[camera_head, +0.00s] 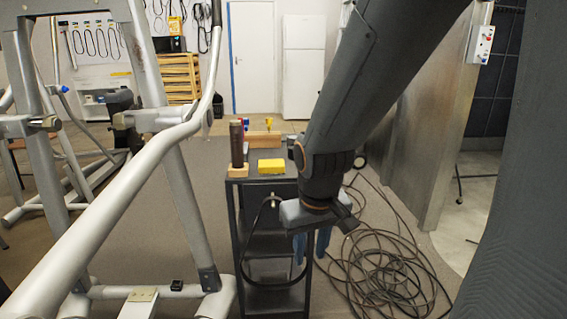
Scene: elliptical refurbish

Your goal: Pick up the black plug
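I cannot make out a black plug for certain. A black cable (243,250) hangs in a loop at the front of the dark cart, and a small pale end piece (273,201) shows near its top. A small black block (177,285) sits on the silver base bar of the exercise machine at lower left. My gripper (311,246) points down in front of the cart's right side. Its two blue fingers are apart, with nothing visible between them. It is to the right of the cable's upper end, and the cart's right edge is partly hidden behind it.
The dark shelf cart (262,179) carries a yellow block (271,166), a brown cylinder (237,143) and small tools. Coiled black cables (385,270) cover the floor to the right. The silver machine frame (130,175) fills the left. Carpet shows between frame and cart.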

